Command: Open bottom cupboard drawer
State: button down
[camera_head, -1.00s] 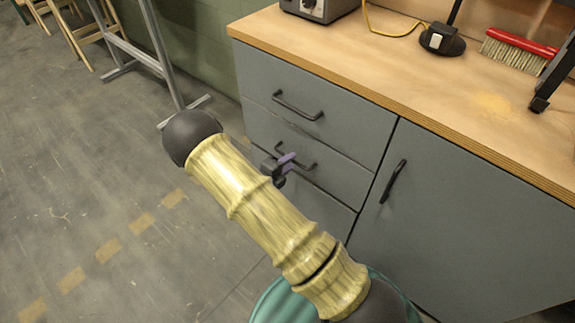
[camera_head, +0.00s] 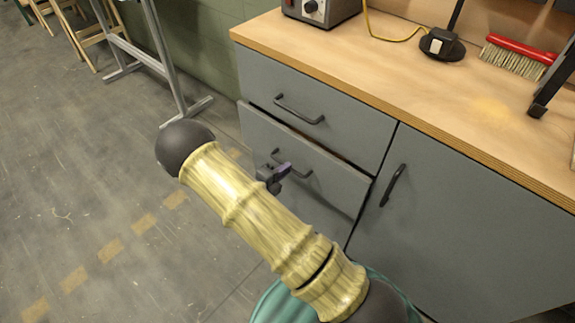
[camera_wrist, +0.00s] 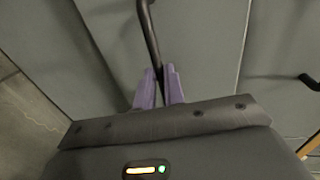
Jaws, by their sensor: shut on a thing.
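The grey cupboard has a top drawer (camera_head: 318,92), shut, with a dark bar handle (camera_head: 299,108). The drawer below it (camera_head: 330,180) stands slightly out, with a dark gap along its top edge. My gripper (camera_head: 280,172) is at this lower drawer's handle (camera_head: 303,170). In the wrist view, the purple fingers of my gripper (camera_wrist: 158,88) are shut on the dark handle bar (camera_wrist: 149,35), which runs up between them. My arm hides the lower left of the cupboard, so I cannot tell fully what lies below this drawer.
A cupboard door (camera_head: 450,220) with a handle (camera_head: 392,186) is shut on the right. The wooden worktop (camera_head: 400,85) above bears a grey box (camera_head: 320,8) and a red brush (camera_head: 520,48). A metal frame (camera_head: 165,60) stands at the back left. The floor (camera_head: 70,170) at left is largely clear.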

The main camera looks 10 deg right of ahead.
jog(key=f+p+v, duration=0.2)
jog(key=p+v, duration=0.1)
jog(key=v, duration=0.7)
jog(key=f+p+v, duration=0.2)
jog(key=p+v, duration=0.1)
jog(key=v, duration=0.7)
jog(key=shift+s+a, duration=0.5)
jog(key=shift+a, duration=0.05)
jog(key=shift+f, duration=0.15)
jog(key=c, duration=1.5)
grip_release()
jog(key=shift+w, duration=0.1)
jog(key=p+v, duration=0.1)
jog(key=v, duration=1.6)
jog(key=shift+a, duration=0.25)
